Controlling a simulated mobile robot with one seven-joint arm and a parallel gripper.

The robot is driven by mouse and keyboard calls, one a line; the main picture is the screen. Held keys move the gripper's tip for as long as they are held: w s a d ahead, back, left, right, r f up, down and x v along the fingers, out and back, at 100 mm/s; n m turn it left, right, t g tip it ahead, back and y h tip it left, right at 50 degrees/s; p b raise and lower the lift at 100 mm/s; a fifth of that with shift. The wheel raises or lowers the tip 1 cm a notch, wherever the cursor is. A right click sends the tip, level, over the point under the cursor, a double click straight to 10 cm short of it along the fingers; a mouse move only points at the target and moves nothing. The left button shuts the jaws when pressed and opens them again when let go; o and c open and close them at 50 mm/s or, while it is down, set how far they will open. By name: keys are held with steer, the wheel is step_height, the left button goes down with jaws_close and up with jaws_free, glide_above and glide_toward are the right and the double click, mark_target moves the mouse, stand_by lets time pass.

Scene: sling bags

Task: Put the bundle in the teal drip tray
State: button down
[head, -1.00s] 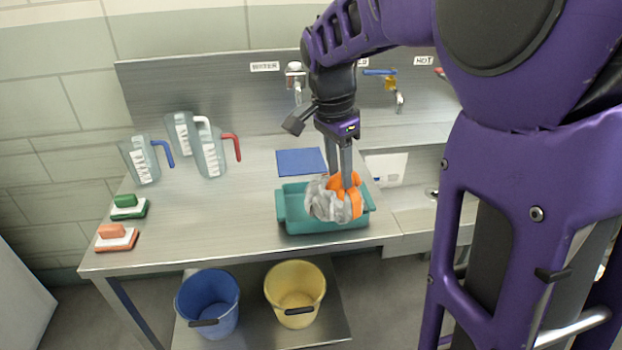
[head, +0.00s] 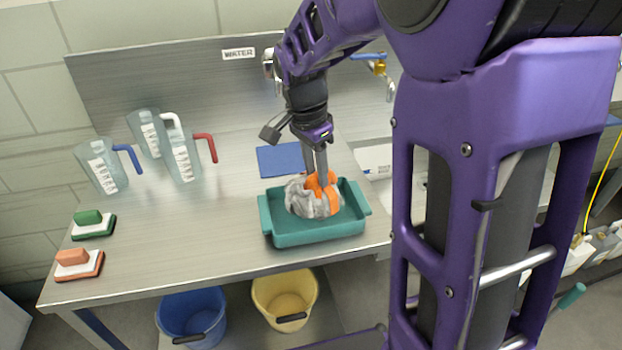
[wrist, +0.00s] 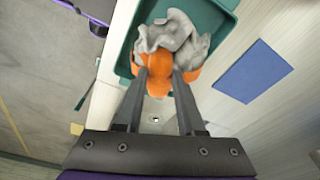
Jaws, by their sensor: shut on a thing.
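The bundle (head: 303,199) is a crumpled grey cloth with an orange part. My gripper (head: 317,184) points down and is shut on its orange part. In the head view the bundle is within the outline of the teal drip tray (head: 318,240), low between its walls; I cannot tell whether it touches the floor of the tray. In the wrist view the bundle (wrist: 178,40) sits between my fingertips (wrist: 160,75), with the tray (wrist: 224,22) behind it. The bundle hides part of the tray floor.
A blue mat (head: 281,158) lies behind the tray. Three clear jugs (head: 104,170) with coloured handles and two brushes (head: 93,225) (head: 79,265) stand at the left. A blue bucket (head: 192,316) and a yellow bucket (head: 284,298) are below. The counter between brushes and tray is clear.

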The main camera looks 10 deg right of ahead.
steer(key=shift+f, duration=1.9)
steer(key=shift+f+b, duration=0.1)
steer(key=shift+b, duration=0.2)
steer(key=c, duration=0.5)
jaws_free()
steer(key=r, duration=0.4)
steer(key=a+r+p, duration=0.1)
steer(key=r, duration=0.3)
steer(key=r+p, duration=0.1)
steer(key=r, duration=0.3)
steer(key=shift+s+a, duration=0.3)
steer(key=shift+s, duration=0.05)
